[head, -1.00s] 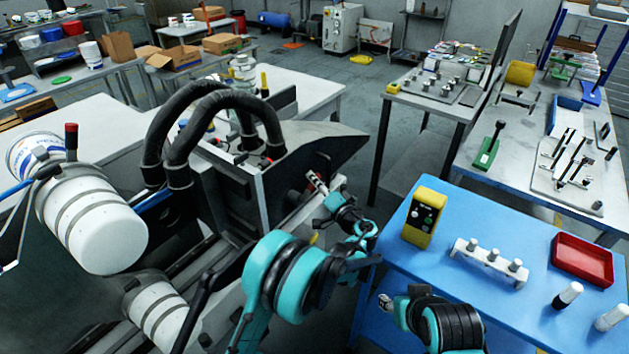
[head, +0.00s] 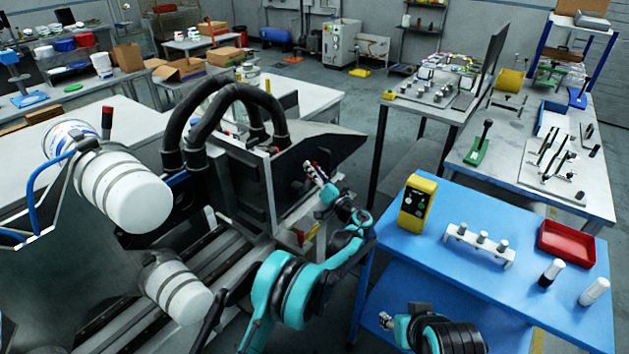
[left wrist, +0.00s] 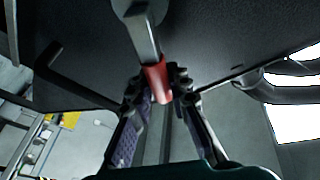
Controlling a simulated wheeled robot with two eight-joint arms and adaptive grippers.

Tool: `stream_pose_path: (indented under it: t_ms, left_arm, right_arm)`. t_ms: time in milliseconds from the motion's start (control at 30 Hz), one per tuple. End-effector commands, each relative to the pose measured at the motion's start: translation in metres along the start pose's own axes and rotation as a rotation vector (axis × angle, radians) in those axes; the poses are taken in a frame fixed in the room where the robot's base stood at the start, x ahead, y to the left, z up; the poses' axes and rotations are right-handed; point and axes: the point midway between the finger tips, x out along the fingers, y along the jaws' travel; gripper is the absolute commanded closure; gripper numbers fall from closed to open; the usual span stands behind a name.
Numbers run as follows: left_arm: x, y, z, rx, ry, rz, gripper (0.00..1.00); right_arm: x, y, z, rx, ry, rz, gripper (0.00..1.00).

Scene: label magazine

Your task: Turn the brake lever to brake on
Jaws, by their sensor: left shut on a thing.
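The brake lever (left wrist: 146,42) is a flat grey bar with a red tip (left wrist: 157,80), hanging from a round hub at the top of the left wrist view. My left gripper (left wrist: 158,88) is shut on the red end, with one finger on each side. In the head view my left gripper (head: 317,174) is at the dark side panel of the machine, where the lever is too small to make out clearly. My right gripper (head: 386,320) is low by the blue table's front left edge; its fingers are too small to read.
The machine (head: 250,190) has thick black hoses (head: 218,92) and white rolls (head: 125,192). The blue table (head: 480,278) on the right carries a yellow button box (head: 417,201), a white peg stand (head: 479,244) and a red tray (head: 567,243). Grey floor shows between machine and benches.

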Motion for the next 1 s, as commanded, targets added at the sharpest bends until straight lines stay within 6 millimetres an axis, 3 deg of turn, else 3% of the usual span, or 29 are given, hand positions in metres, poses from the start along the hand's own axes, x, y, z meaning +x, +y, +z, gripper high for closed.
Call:
stream_pose_path:
  t_ms: [500, 1000]
  left_arm:
    - [-0.007, -0.032, 0.006, -0.408, 0.086, -0.154, 1.0]
    - [-0.011, -0.044, 0.011, -0.576, 0.12, -0.215, 1.0]
  right_arm:
    - [0.011, 0.0, 0.007, 0.0, 0.0, 0.0, 0.56]
    - [0.014, 0.0, 0.01, 0.0, 0.0, 0.0, 0.56]
